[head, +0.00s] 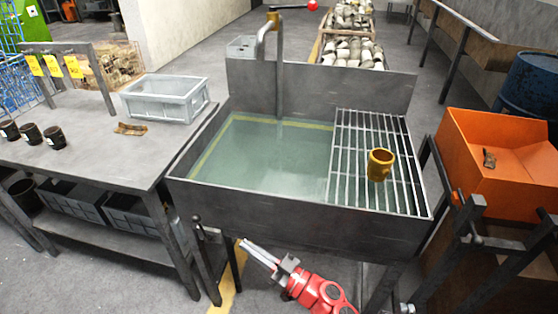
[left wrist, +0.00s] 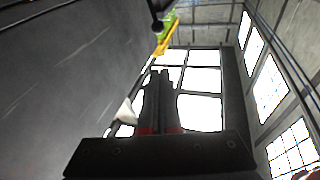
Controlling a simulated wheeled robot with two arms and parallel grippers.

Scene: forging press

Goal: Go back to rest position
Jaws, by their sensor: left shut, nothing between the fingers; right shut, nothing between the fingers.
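My left gripper (head: 260,254) is low in front of the sink in the head view, its red wrist coming up from the bottom edge. Its fingers are together and empty, pointing up and left, apart from the sink. In the left wrist view the closed fingers (left wrist: 160,100) stand against bright windows, with nothing between them.
A grey sink (head: 300,218) with greenish water stands ahead; a brass mug (head: 380,164) is on its grate. A workbench (head: 90,160) with a grey bin (head: 165,97) is left. An orange bin (head: 480,150) is right. In the left wrist view a dark surface (left wrist: 70,70) is at left.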

